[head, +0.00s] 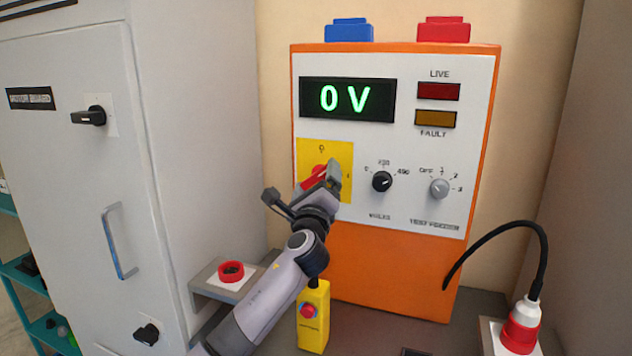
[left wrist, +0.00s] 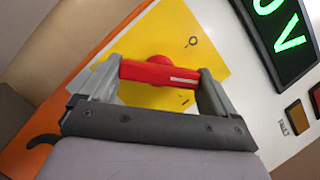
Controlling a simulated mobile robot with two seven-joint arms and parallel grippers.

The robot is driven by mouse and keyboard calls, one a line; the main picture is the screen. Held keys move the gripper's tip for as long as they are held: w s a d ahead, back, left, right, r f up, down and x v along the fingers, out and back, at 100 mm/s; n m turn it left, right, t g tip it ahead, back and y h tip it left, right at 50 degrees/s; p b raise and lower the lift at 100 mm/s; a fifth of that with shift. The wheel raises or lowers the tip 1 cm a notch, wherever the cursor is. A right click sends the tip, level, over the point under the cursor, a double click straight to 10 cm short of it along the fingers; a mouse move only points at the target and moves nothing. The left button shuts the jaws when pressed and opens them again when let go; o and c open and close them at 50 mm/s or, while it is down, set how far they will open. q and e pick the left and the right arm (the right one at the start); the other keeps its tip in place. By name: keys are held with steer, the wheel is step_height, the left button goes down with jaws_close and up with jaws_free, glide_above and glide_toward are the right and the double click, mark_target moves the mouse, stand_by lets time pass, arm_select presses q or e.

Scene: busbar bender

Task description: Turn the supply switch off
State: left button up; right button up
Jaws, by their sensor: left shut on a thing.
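The supply switch is a red rotary handle (head: 313,177) on a yellow plate (head: 340,156), at the lower left of the orange cabinet's white panel. The plate has an O mark at its top and an I mark at its side. My left gripper (head: 318,178) is at the switch, and its wrist partly covers the handle in the head view. In the left wrist view, the red handle (left wrist: 160,74) lies between the two fingers, which are shut on it. The handle's white line points toward the I side. The display (head: 347,99) reads 0 V. My right gripper is not in view.
A grey cabinet (head: 190,120) stands close on the left. A red plug (head: 521,328) with a black cable is at the right.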

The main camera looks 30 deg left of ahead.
arm_select(q)
steer(key=n+g, duration=0.1)
steer(key=n, duration=0.1)
steer(key=n+g+p, duration=0.1)
steer(key=n, duration=0.2)
steer(key=n+g+y+p, duration=0.1)
steer(key=n, duration=0.1)
steer(key=shift+d+r+n, duration=0.1)
steer(key=shift+r+n, duration=0.15)
steer(key=shift+n, duration=0.05)
steer(key=shift+n+g, duration=0.6)
steer(key=shift+n, duration=1.1)
steer(key=shift+h, duration=0.3)
steer(key=o, duration=0.8)
steer(key=shift+c, duration=0.2)
steer(key=v, duration=0.7)
steer(key=shift+b, duration=0.45)
steer(key=shift+s+d, duration=0.1)
